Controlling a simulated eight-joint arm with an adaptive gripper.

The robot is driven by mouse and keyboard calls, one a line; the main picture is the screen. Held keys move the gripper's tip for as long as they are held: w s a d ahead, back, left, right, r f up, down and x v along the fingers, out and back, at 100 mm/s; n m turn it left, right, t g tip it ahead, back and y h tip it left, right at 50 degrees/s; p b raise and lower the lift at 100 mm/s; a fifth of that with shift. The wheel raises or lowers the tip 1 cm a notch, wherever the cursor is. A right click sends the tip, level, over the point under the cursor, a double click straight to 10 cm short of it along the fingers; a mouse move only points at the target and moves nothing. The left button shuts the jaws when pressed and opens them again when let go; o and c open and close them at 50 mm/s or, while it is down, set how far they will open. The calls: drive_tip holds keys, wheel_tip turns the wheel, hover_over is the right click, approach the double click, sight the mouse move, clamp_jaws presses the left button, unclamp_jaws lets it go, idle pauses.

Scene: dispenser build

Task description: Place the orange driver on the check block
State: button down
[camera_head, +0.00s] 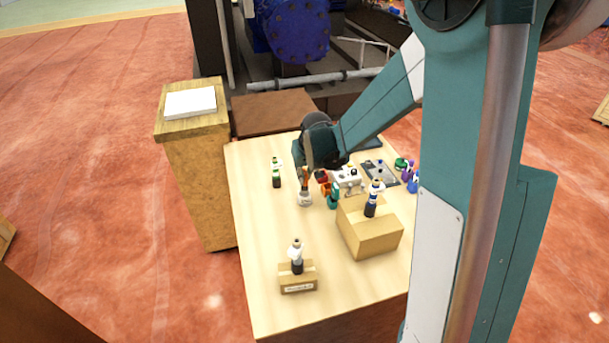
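My gripper (304,174) points down over the middle of the wooden table. Its fingers are small and partly hidden by the dark wrist, so I cannot tell whether they are open or shut. A white item with a brown-orange upper part (305,197) is right below it; I cannot tell whether they touch. An orange-red item (323,181), possibly the orange driver, shows just right of the gripper, partly hidden. A small tan block (298,287) with an unreadable label stands at the front left, carrying a white and dark item. I cannot tell whether it is the check block.
A larger cardboard-coloured block (372,242) with a white and dark blue item on top stands to the right. A dark green bottle-like item (276,178) stands left. Grey fixtures (380,172) and several coloured items lie behind. The table's front left (258,240) is clear.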

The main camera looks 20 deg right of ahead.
drive_tip(key=shift+f, duration=0.15)
drive_tip(key=c, duration=2.4)
unclamp_jaws()
drive_tip(key=shift+r, duration=0.2)
drive_tip(key=shift+v, duration=5.95)
drive_tip(key=shift+s+r, duration=0.1)
